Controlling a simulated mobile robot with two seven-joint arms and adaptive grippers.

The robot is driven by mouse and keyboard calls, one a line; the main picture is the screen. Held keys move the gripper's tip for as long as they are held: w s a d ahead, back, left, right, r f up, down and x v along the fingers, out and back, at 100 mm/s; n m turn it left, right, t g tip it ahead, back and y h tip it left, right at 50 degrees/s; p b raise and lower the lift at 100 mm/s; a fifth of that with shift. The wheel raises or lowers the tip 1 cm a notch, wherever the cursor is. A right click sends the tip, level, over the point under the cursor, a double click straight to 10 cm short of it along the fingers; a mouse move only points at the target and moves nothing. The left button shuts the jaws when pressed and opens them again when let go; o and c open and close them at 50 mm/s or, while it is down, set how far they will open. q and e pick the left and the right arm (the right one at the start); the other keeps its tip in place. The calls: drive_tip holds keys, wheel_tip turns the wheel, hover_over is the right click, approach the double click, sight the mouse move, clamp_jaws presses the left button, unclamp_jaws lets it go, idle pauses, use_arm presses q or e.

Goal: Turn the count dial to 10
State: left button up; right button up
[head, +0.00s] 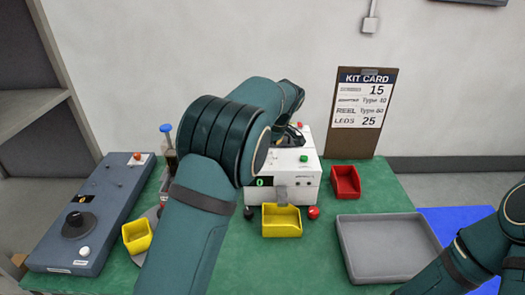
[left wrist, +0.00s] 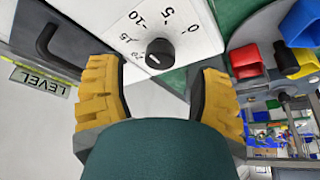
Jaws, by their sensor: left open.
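The count dial is a black round knob (left wrist: 160,53) on a white panel (left wrist: 205,35) in the left wrist view. Numbers 0, 5, 10, 15 and 20 curve around it, upside down there. A small pale mark shows on the knob's lower left, on the side of the 20; its exact setting is hard to read. My left gripper (left wrist: 161,82) is open, with its yellow fingers on either side of the knob and apart from it. In the head view my left arm hides the dial and gripper at the white machine (head: 297,187), whose green display reads 0.
A yellow bin (head: 282,222) stands before the machine and a red bin (head: 345,182) to its right. A grey tray (head: 385,250) lies front right. A dark control box (head: 95,205) and another yellow bin (head: 137,236) are left. The kit card (head: 361,108) stands behind.

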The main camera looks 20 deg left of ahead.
use_arm(q)
drive_tip(key=v, duration=0.8)
drive_tip(key=shift+d+r, duration=0.15)
drive_tip(key=shift+r, duration=0.2)
drive_tip(key=shift+s, duration=0.1)
